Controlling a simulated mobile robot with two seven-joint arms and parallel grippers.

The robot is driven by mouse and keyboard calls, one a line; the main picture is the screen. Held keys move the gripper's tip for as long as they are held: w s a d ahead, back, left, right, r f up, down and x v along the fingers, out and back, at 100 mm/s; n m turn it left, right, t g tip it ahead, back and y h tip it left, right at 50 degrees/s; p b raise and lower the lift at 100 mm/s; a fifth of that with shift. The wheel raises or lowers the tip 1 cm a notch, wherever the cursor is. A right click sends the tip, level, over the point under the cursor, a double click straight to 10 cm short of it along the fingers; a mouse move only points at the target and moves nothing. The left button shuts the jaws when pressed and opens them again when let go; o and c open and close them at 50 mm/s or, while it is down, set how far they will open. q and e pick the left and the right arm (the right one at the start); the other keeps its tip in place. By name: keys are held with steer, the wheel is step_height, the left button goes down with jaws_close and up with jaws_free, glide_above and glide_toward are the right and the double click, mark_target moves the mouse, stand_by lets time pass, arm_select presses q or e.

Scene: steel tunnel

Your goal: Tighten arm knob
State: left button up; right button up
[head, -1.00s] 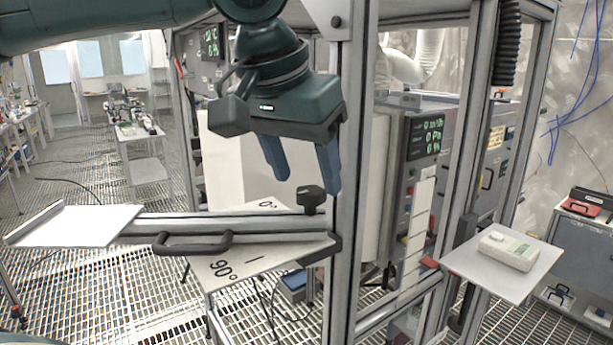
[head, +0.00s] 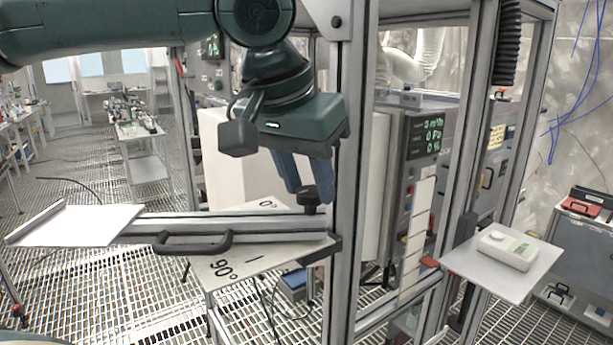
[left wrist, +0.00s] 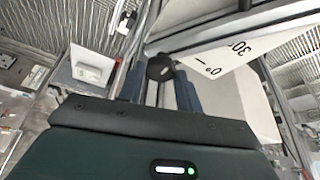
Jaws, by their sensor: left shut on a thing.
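The black arm knob (head: 309,197) stands on the right end of the grey metal arm (head: 230,223), close to the upright frame post. My left gripper (head: 307,190) reaches down from above with its blue fingers at the knob. In the left wrist view the round knob (left wrist: 160,68) sits between the two fingers (left wrist: 158,80), and the gripper is shut on it. The fingers partly overlap the knob in the head view. My right gripper is not in view.
A black handle (head: 193,242) is on the arm's front, and a white plate (head: 82,225) is at its left end. An angle-marked board (head: 230,268) lies beneath. The frame post (head: 349,200) rises close at right. A small shelf (head: 470,265) carries a white device (head: 507,249).

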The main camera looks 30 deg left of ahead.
arm_select(q)
steer(key=shift+m, duration=0.4)
steer(key=shift+c, duration=0.3)
steer(key=m+h, duration=0.1)
steer(key=m, duration=0.2)
steer(key=shift+a, duration=0.15)
steer(key=m+h, duration=0.1)
steer(key=m, duration=0.1)
steer(key=m+g+h, duration=0.1)
steer(key=m, duration=0.1)
steer(key=shift+w+a, duration=0.15)
steer(key=m+g, duration=0.1)
steer(key=m, duration=0.1)
steer(key=m+h, duration=0.1)
steer(key=m, duration=0.2)
steer(key=shift+w+g, duration=0.1)
steer(key=shift+g, duration=0.3)
steer(key=shift+w+a+m+g, duration=0.15)
steer(key=shift+m+g, duration=0.55)
steer(key=shift+m, duration=1.2)
steer(key=o, duration=1)
